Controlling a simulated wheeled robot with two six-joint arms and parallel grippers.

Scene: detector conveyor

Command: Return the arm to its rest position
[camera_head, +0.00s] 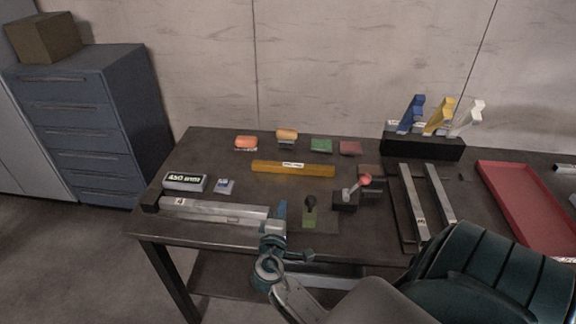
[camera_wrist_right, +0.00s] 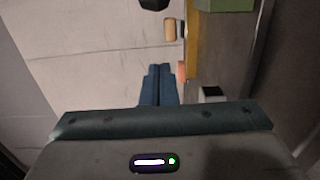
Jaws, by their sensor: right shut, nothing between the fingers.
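My right arm reaches in from the bottom right in the head view. Its gripper (camera_head: 281,210) is over the front part of the dark table (camera_head: 225,148), at the right end of a silver rail (camera_head: 215,209). Whether it touches the rail I cannot tell. In the right wrist view the two blue fingers (camera_wrist_right: 158,85) are together with nothing between them. My left gripper is not in view.
Beyond are a yellow bar (camera_head: 293,168), two silver rails (camera_head: 413,202), a red tray (camera_head: 528,207) and a rack (camera_head: 423,145) with colored holders.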

